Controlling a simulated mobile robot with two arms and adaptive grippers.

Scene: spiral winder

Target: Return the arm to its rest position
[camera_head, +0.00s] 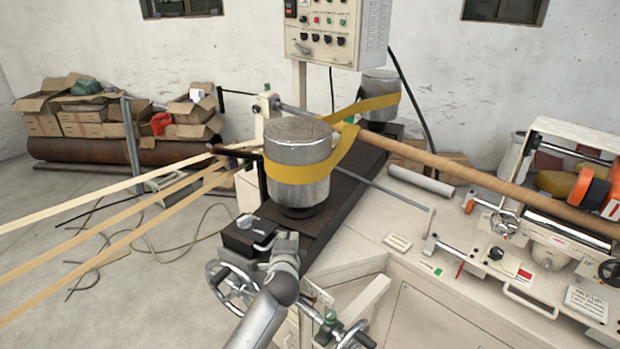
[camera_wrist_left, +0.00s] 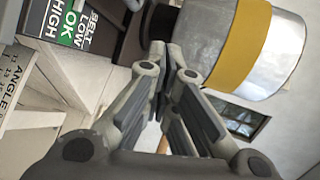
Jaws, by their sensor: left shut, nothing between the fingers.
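My left arm (camera_head: 262,315) comes in from the bottom of the head view. Its gripper (camera_head: 286,242) is beside a black box with a grey lever (camera_head: 250,234), in front of the near metal drum (camera_head: 298,143). I cannot tell from the head view whether it touches the box. In the left wrist view the gripper (camera_wrist_left: 168,52) is shut with nothing between its fingers. The drum (camera_wrist_left: 200,40) with its yellow band (camera_wrist_left: 243,45) is beyond the fingertips. My right gripper is not in view.
A handwheel (camera_head: 232,285) is just left of my arm, and another (camera_head: 355,336) is to its right. A control panel (camera_head: 322,30) stands at the back. Paper strips (camera_head: 110,222) run in from the left. A long brown tube (camera_head: 470,180) crosses to the right.

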